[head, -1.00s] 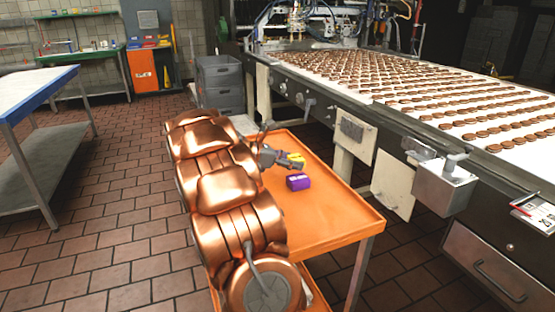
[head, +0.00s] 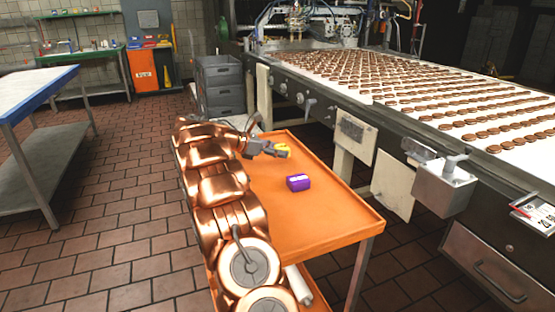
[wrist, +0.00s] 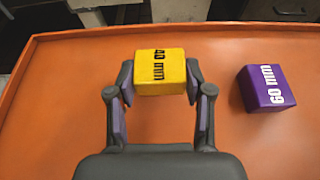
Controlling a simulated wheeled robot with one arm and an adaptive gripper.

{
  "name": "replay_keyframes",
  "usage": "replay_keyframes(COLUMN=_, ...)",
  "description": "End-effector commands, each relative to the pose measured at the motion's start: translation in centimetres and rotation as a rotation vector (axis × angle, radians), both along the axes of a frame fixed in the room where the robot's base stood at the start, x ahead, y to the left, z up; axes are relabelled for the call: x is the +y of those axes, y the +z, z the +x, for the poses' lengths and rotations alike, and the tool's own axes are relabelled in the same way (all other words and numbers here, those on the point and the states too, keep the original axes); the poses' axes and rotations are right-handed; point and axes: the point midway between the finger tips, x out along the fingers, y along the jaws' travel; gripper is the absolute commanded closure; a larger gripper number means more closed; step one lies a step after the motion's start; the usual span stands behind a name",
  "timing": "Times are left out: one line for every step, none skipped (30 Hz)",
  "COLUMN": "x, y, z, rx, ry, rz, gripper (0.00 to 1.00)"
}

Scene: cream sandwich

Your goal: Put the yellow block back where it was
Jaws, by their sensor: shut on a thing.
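The yellow block (wrist: 160,72) is between the two fingers of my gripper (wrist: 158,84) in the wrist view, with dark print on its face. My gripper is shut on it. In the head view the yellow block (head: 282,150) shows at the tip of my gripper (head: 276,149), over the far part of the orange cart top (head: 310,222). It appears held above the surface; the exact gap cannot be told.
A purple block marked 60 mm (head: 298,182) sits on the orange cart, nearer than the yellow one; it is to the right in the wrist view (wrist: 266,88). The cart's front and right areas are clear. A conveyor with rows of biscuits (head: 440,90) runs behind the cart.

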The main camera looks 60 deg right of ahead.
Motion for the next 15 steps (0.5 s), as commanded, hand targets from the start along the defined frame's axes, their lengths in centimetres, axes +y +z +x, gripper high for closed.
replay_keyframes(x=0.0, y=0.0, z=0.1, rx=0.0, ry=0.0, rz=0.0, gripper=0.9)
replay_keyframes(x=-0.1, y=-0.1, z=0.2, rx=0.001, ry=0.0, rz=0.001, gripper=0.9)
replay_keyframes(x=-0.2, y=-0.1, z=0.3, rx=0.002, ry=0.001, rz=0.001, gripper=0.9)
replay_keyframes(x=-0.2, y=-0.2, z=0.4, rx=0.002, ry=0.001, rz=0.001, gripper=0.9)
replay_keyframes(x=-0.2, y=-0.6, z=0.4, rx=0.004, ry=0.001, rz=0.003, gripper=0.9)
replay_keyframes(x=-0.2, y=-1.2, z=0.4, rx=0.004, ry=0.001, rz=0.003, gripper=0.9)
replay_keyframes(x=-0.2, y=-1.6, z=0.3, rx=0.004, ry=0.0, rz=0.003, gripper=0.9)
replay_keyframes(x=-0.2, y=-2.0, z=0.4, rx=0.005, ry=0.0, rz=0.004, gripper=0.9)
replay_keyframes(x=-0.2, y=-2.6, z=0.4, rx=0.004, ry=0.0, rz=0.003, gripper=0.9)
replay_keyframes(x=-0.2, y=-2.9, z=0.4, rx=0.004, ry=0.001, rz=0.003, gripper=0.9)
replay_keyframes(x=-0.1, y=-3.3, z=0.4, rx=0.004, ry=0.001, rz=0.003, gripper=0.9)
replay_keyframes(x=-0.1, y=-3.5, z=0.4, rx=0.003, ry=0.001, rz=0.002, gripper=0.9)
replay_keyframes(x=-0.1, y=-3.7, z=0.4, rx=0.002, ry=0.001, rz=0.002, gripper=0.9)
replay_keyframes(x=-0.2, y=-3.7, z=0.4, rx=0.002, ry=0.001, rz=0.002, gripper=0.9)
replay_keyframes(x=-0.2, y=-3.7, z=0.4, rx=0.002, ry=0.001, rz=0.001, gripper=0.9)
